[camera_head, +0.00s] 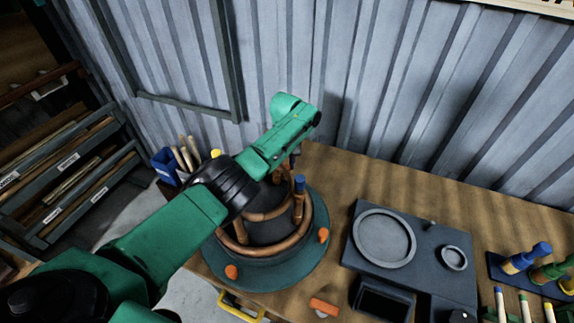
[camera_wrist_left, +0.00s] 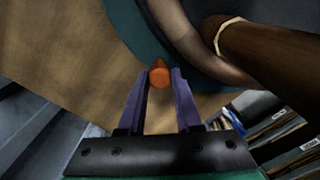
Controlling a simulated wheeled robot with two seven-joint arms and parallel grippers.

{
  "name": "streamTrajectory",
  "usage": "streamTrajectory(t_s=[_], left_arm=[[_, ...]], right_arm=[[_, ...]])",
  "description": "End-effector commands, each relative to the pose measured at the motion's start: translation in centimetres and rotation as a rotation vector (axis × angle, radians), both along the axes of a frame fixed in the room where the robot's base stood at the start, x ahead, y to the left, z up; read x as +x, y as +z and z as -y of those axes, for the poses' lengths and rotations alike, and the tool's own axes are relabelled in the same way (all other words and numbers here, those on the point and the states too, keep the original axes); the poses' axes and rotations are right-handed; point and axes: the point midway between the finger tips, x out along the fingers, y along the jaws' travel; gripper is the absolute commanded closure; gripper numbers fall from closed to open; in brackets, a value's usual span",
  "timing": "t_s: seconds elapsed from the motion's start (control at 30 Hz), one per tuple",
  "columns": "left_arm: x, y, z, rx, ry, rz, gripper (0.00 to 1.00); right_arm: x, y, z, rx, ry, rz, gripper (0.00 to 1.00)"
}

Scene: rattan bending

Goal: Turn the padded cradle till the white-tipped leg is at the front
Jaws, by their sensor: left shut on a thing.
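The padded cradle is a round dark-teal turntable (camera_head: 308,262) on the bench, carrying a brown rattan ring and upright legs. One leg has a blue tip (camera_head: 299,184) on the right side; a yellow tip (camera_head: 215,153) shows at the far left. I cannot make out a white tip; my arm covers much of the cradle. Orange knobs (camera_head: 324,235) sit around the rim, another at front left (camera_head: 231,271). My left arm reaches over to the far side, where its fingertips are hidden. In the left wrist view my left gripper (camera_wrist_left: 159,80) is shut on an orange rim knob (camera_wrist_left: 159,71).
An orange marker (camera_head: 323,307) lies on the bench in front of the cradle. A dark tray with a round grey dish (camera_head: 384,238) stands to the right. A rack of coloured-tipped pieces (camera_head: 527,258) is at far right. A corrugated wall (camera_head: 380,90) closes the back.

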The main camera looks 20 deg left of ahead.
Motion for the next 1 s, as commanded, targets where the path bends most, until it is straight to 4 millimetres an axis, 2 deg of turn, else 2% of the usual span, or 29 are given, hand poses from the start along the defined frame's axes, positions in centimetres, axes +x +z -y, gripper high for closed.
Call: streamTrajectory(t_s=[0.2,0.23,0.3,0.67,0.77,0.87,1.0], left_arm=[[0.2,0.2,-0.1,0.003,-0.002,0.008,1.0],[0.2,0.2,0.0,0.003,-0.002,0.008,0.63],[0.2,0.2,0.0,0.002,-0.002,0.008,0.37],[0.1,0.4,0.0,0.001,-0.002,0.004,0.37],[0.1,1.4,0.1,-0.001,-0.003,0.003,0.37],[0.1,3.2,0.1,-0.002,-0.003,0.004,0.37],[0.1,6.1,0.0,0.0,-0.001,0.007,0.37]], right_arm=[[0.0,0.0,0.0,0.0,0.0,0.0,0.43],[0.0,0.0,0.0,0.0,0.0,0.0,0.43],[0.0,0.0,0.0,0.0,0.0,0.0,0.43],[0.0,0.2,0.0,0.0,0.001,0.0,0.43],[0.0,0.6,0.0,0.0,0.001,0.0,0.43],[0.0,1.3,0.0,0.0,0.001,0.0,0.43],[0.0,1.2,0.0,0.0,0.001,0.0,0.43]])
